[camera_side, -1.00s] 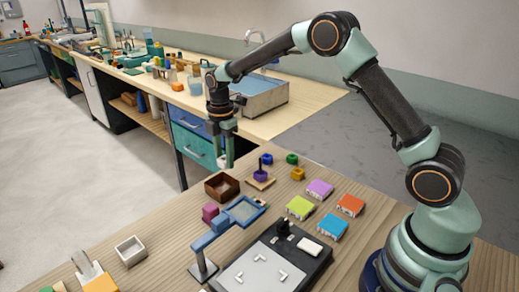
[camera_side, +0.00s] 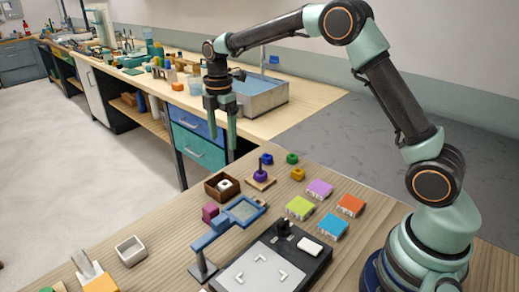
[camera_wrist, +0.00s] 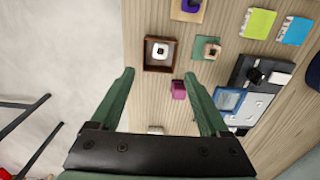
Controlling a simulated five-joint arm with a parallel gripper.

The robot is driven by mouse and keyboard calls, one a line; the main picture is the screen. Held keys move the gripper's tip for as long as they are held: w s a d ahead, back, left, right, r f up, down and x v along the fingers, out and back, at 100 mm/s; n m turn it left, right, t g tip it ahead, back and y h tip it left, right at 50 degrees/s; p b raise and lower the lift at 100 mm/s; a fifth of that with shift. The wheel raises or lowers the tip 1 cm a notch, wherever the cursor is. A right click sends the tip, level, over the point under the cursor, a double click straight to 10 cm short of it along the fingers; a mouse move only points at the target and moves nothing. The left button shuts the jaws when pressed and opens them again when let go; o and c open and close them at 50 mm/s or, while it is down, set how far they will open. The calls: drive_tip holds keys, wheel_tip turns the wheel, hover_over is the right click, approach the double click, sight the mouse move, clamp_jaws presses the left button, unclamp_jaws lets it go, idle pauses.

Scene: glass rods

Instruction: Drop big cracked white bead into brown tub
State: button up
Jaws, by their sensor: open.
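The white bead (camera_side: 224,185) lies inside the brown tub (camera_side: 212,195), a small square open box on the wooden bench. In the wrist view the bead (camera_wrist: 160,49) shows a dark centre and sits near the middle of the tub (camera_wrist: 147,66); I cannot make out a crack. My gripper (camera_side: 221,143) is raised above the tub, open and empty, fingers pointing down. The wrist view shows its two green fingertips (camera_wrist: 159,75) spread apart, with nothing between them.
A purple piece on a peg stand (camera_side: 260,175), a magenta block (camera_side: 210,212) and a blue-framed magnifier (camera_side: 243,210) stand close around the tub. Coloured blocks lie to the right. A white tub (camera_side: 131,251) stands at the left edge, with bare bench between.

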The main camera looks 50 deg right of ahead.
wheel_tip(320, 180, up, 6)
drive_tip(key=shift+f, duration=0.25)
drive_tip(key=s+r+m+t, duration=0.3)
drive_tip(key=s+r+m, duration=0.4)
drive_tip(key=s+m, duration=0.3)
drive_tip(key=s+d+f+m+t, duration=0.1)
drive_tip(key=s+f+m+t, duration=0.1)
drive_tip(key=s+m, duration=0.6)
drive_tip(key=s+f, duration=0.1)
drive_tip(key=s, duration=0.3)
drive_tip(key=shift+s+f+t, duration=0.15)
drive_tip(key=shift+s+t, duration=0.1)
drive_tip(key=shift+t, duration=0.05)
